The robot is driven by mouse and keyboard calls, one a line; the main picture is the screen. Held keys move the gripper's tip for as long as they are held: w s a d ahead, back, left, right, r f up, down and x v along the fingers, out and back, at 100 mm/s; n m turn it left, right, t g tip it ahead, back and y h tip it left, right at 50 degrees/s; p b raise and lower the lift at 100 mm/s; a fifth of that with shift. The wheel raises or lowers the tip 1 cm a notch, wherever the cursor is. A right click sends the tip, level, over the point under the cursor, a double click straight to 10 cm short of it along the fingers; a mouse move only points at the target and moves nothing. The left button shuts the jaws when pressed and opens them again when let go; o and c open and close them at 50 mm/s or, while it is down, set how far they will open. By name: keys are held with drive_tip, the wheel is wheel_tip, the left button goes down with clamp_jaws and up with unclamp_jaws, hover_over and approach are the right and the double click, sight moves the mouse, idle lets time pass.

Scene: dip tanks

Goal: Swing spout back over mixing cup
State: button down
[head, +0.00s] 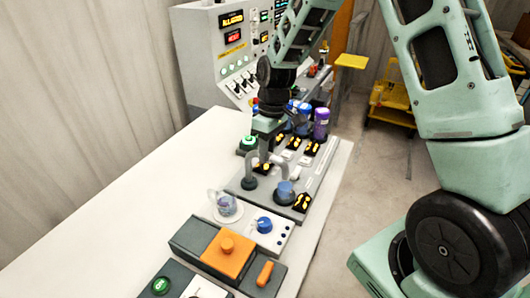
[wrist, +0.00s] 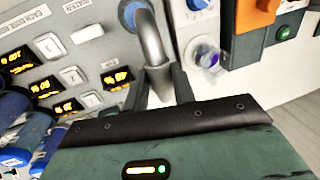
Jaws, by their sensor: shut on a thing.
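The grey curved spout (head: 252,166) rises from the dispenser panel in the head view. My gripper (head: 268,142) is over it, partly hiding it. In the wrist view the spout's bent pipe (wrist: 152,40) runs down between the two dark fingers of my gripper (wrist: 161,88), which are shut on it. The mixing cup (head: 221,202), a clear glass with bluish contents, stands upright on a white round plate in front of the panel. It also shows in the wrist view (wrist: 209,58), right of the spout and apart from the pipe I see. The spout's outlet is not clear.
A white box with a blue dial (head: 264,224) and an orange-topped box (head: 227,252) stand nearer. Blue and purple bottles (head: 320,124) stand at the panel's back. The white table (head: 150,185) is bare on the left.

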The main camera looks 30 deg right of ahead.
drive_tip(key=shift+w+d+n, duration=0.1)
drive_tip(key=shift+d+n, duration=0.1)
drive_tip(key=shift+n, duration=0.1)
idle(0.4)
drive_tip(key=c, duration=1.1)
unclamp_jaws()
drive_tip(key=shift+c, duration=0.2)
drive_tip(key=shift+r, duration=0.15)
wheel_tip(320, 180, up, 17)
drive_tip(key=w+d+b, duration=0.2)
drive_tip(key=b, duration=0.1)
drive_tip(key=shift+d, duration=0.35)
drive_tip(key=shift+s, duration=0.1)
